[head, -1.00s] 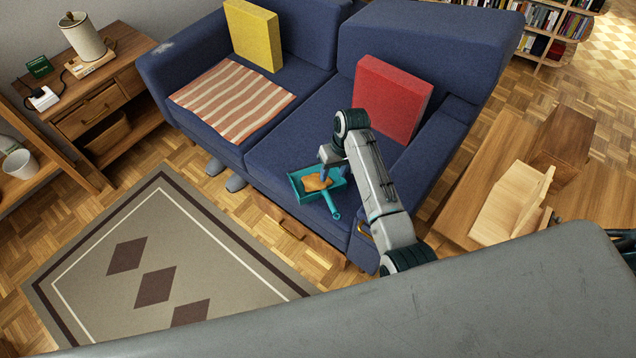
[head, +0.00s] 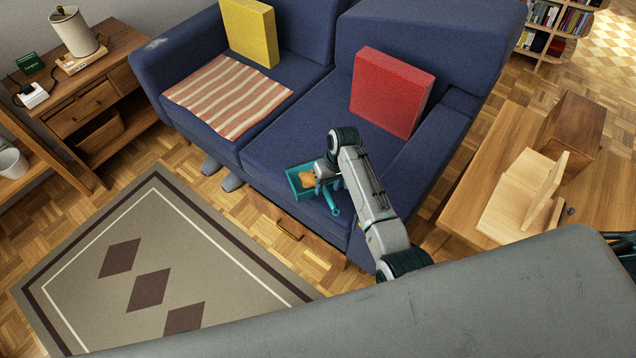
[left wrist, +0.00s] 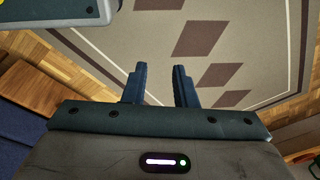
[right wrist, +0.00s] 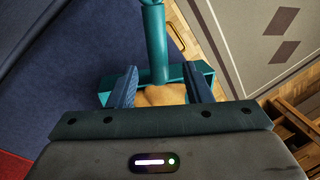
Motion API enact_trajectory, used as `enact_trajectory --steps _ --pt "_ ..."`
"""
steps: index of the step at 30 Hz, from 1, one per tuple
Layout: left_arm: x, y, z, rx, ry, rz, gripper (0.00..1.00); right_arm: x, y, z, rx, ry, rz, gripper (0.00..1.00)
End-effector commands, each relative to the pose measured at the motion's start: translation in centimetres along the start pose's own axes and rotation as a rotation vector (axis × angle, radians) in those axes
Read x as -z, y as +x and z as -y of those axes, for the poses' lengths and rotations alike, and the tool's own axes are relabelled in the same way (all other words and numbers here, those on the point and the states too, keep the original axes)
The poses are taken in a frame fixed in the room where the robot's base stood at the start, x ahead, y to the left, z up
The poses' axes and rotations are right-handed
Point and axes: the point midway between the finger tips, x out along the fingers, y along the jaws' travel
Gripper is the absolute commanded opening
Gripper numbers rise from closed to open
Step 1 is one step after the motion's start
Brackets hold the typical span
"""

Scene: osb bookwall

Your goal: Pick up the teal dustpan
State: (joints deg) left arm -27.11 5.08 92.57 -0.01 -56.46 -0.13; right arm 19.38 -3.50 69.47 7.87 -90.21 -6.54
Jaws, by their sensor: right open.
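The teal dustpan (head: 294,182) lies on the front part of the blue sofa seat, its handle (head: 332,204) pointing toward me. An orange-brown thing (head: 307,179) lies in its pan. My right gripper (head: 325,176) is over the dustpan where pan and handle meet, partly hiding it. In the right wrist view, the open fingers (right wrist: 160,86) are on either side of the dustpan's handle (right wrist: 155,42), with gaps at both sides. I cannot tell how far above it they are. My left gripper (left wrist: 158,82) is open and empty, above the patterned rug.
The sofa (head: 290,125) carries a red cushion (head: 390,92), a yellow cushion (head: 249,32) and a striped cloth (head: 228,93). A wooden table (head: 480,190) stands at right. The rug (head: 200,245) lies clear in front of the sofa.

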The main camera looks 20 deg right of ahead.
Motion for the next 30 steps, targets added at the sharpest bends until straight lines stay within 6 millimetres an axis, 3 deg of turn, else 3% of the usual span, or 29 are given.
enact_trajectory --steps 12,21,28,30 --pt "1.0 -1.3 0.0 0.002 0.002 -0.013 0.25 0.0 5.0 -0.1 0.0 -0.001 0.001 0.45" --pt "1.4 -1.8 0.1 0.002 0.002 -0.016 0.25 0.0 5.5 -0.1 0.0 -0.001 -0.002 0.45" --pt "1.2 -1.7 0.1 0.002 0.003 -0.013 0.25 0.0 5.5 -0.1 0.0 -0.001 -0.001 0.02" --pt "1.2 -1.7 0.1 0.002 0.003 -0.013 0.25 0.0 5.5 -0.1 0.0 -0.001 -0.002 0.0"
